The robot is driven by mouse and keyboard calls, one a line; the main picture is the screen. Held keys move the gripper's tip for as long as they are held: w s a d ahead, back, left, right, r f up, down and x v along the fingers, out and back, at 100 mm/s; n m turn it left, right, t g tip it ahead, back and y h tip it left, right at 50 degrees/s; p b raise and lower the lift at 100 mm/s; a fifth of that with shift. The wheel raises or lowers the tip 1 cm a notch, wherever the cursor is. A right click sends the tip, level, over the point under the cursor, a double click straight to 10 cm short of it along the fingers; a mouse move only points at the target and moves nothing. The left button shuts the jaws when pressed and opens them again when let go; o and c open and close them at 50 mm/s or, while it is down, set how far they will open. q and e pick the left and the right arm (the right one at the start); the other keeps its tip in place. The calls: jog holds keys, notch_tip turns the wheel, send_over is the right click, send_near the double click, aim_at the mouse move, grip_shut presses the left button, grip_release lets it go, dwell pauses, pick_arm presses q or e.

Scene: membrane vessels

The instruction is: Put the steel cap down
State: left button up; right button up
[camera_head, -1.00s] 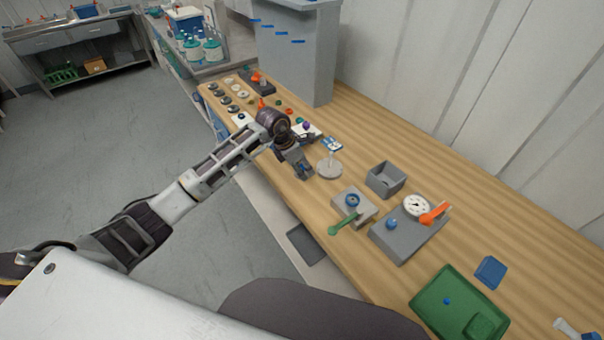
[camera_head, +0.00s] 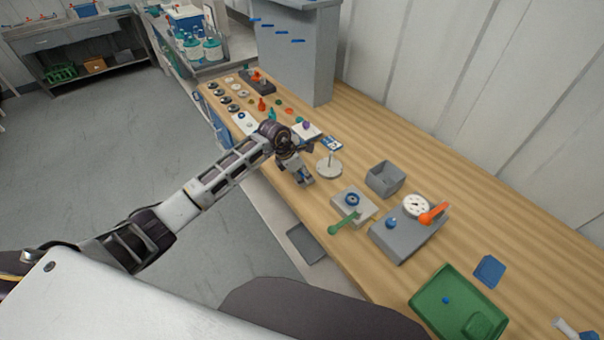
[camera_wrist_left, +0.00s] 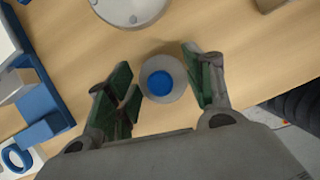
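In the left wrist view a round grey cap (camera_wrist_left: 144,88) with a blue centre, seen from above, lies between the fingers of my left gripper (camera_wrist_left: 162,82). The gripper is open, with a finger on each side of the cap. Bare wood shows between the cap and the left finger; whether the right finger touches it I cannot tell. In the head view my left gripper (camera_head: 302,172) points down over the bench's near edge, left of a round pale stand (camera_head: 328,169). The cap is hard to make out there. My right gripper is out of view.
On the wooden bench (camera_head: 440,215), a grey block with a blue ring and green handle (camera_head: 351,206) stands right of the gripper. A white tray (camera_head: 306,130) lies behind the wrist.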

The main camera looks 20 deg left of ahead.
pick_arm(q)
jog(key=o, duration=0.5)
jog(key=shift+c, duration=0.2)
jog(key=shift+r, duration=0.1)
jog(key=b+v, duration=0.1)
jog(key=v, duration=1.1)
